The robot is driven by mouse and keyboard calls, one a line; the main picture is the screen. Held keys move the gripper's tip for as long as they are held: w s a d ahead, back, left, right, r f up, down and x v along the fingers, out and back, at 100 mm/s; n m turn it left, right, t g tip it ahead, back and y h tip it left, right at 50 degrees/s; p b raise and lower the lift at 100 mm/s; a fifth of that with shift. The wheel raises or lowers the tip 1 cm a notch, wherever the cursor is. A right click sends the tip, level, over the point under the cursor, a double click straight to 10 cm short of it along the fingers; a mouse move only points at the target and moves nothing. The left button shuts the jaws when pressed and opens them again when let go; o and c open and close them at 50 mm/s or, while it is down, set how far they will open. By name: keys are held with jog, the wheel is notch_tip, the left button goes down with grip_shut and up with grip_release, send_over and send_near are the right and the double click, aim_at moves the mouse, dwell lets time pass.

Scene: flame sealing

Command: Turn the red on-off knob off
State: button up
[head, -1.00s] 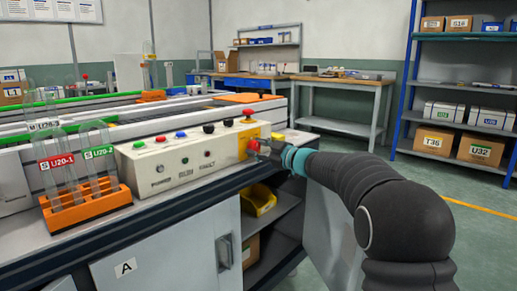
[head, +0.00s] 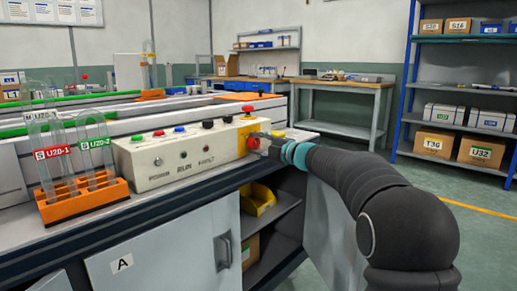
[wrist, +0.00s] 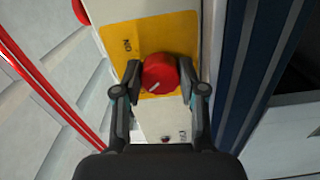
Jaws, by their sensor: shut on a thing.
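The red on-off knob (head: 253,141) is on a yellow plate (head: 243,124) at the right end of the cream control box (head: 160,169). In the wrist view the round red knob (wrist: 161,71) shows a short white mark pointing to the lower left. My gripper (head: 262,146) reaches the knob from the right in the head view. In the wrist view my gripper (wrist: 160,78) has one finger on each side of the knob, shut on it. The fingers partly cover the knob's sides.
A red mushroom-shaped button (head: 248,110) stands on top of the box near the yellow plate, beside black, blue, red and green buttons. An orange rack (head: 85,203) of tubes stands left of the box. A shelf with a yellow bin (head: 257,199) is open below the knob.

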jog(key=shift+a+f+n, duration=0.1)
jog(key=shift+n, duration=0.5)
jog(key=shift+b, duration=0.3)
jog(key=o, duration=1.1)
jog(key=shift+a, duration=0.1)
jog(key=shift+o, duration=0.2)
jog(key=shift+s+d, duration=0.3)
jog(key=shift+d, duration=0.3)
jog(key=v, duration=1.1)
jog(key=shift+s, duration=0.1)
